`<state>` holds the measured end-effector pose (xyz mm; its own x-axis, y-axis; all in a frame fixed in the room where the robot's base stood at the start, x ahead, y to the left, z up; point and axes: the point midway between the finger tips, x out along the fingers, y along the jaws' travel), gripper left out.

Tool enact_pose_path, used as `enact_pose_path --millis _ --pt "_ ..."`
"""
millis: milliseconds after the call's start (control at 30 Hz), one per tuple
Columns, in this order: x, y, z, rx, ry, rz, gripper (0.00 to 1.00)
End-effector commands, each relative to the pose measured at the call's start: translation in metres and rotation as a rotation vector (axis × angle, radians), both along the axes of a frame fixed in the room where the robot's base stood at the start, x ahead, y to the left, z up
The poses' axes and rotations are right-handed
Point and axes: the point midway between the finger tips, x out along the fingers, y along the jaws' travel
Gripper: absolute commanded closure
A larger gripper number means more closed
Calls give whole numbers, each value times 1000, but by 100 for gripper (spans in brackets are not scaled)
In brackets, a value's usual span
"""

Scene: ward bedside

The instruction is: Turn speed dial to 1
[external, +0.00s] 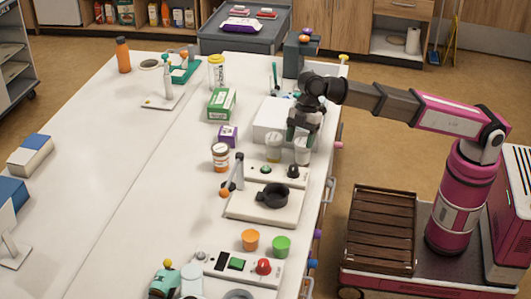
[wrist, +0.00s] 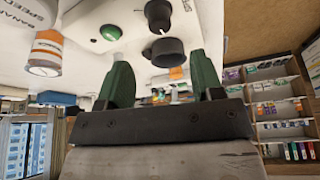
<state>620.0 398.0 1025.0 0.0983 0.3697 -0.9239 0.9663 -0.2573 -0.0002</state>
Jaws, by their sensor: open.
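A pale panel holds a green button (external: 265,169) and a dark dial (external: 293,171) on the near right part of the table. In the wrist view the panel shows at the top, with the green button (wrist: 110,33), a round black dial (wrist: 158,14) bearing a white pointer line, and a black knob-like cylinder (wrist: 167,51) just below it. I cannot read the dial's setting. My gripper (external: 302,141) is above and behind the panel, with green fingers pointing down. In the wrist view my gripper (wrist: 157,78) is open, nothing held, apart from the dial.
A white box (external: 271,118) is beside my gripper. The table's right edge is close.

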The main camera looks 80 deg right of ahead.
Motion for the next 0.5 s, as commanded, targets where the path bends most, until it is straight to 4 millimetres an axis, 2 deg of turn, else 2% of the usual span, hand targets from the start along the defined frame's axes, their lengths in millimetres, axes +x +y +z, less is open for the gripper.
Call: enact_pose_path --millis 300,500 --pt "5 20 -51 -2 2 -1 40" --pt "8 29 -74 -1 1 -2 40"
